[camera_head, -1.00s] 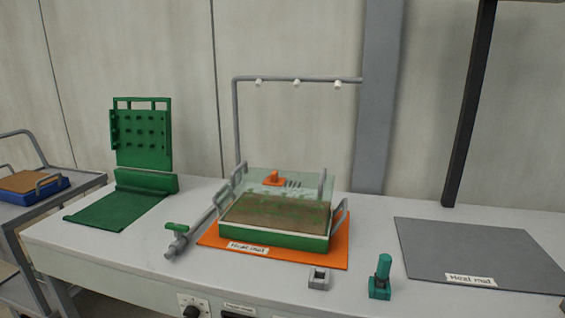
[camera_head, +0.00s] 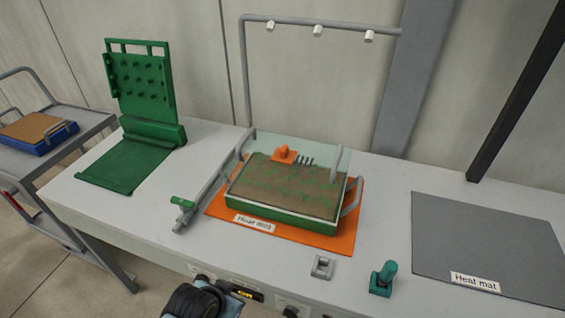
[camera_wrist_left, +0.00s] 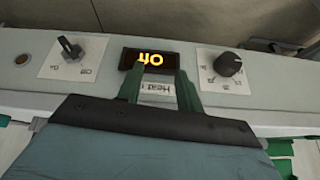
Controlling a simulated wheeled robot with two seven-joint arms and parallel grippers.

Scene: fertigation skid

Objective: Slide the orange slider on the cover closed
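The orange slider (camera_head: 285,154) sits on the top of the clear cover (camera_head: 330,152), left of a row of short dark vent slots (camera_head: 305,160). The slots are not covered by it. The cover stands over a green tray (camera_head: 282,218) of brown soil with green specks. My left gripper (camera_wrist_left: 158,78) is open and empty in the left wrist view, its two green fingers apart in front of the bench's front panel. In the head view only part of my left arm shows at the bottom edge, well below the cover. My right gripper is not in view.
The tray rests on an orange heat mat (camera_head: 220,209). A grey pipe with a green-handled valve (camera_head: 183,203) runs left of it. A spray frame (camera_head: 246,80) rises behind. A grey clip (camera_head: 322,267) and teal bottle (camera_head: 383,277) stand in front. The panel display (camera_wrist_left: 150,60) reads 40.

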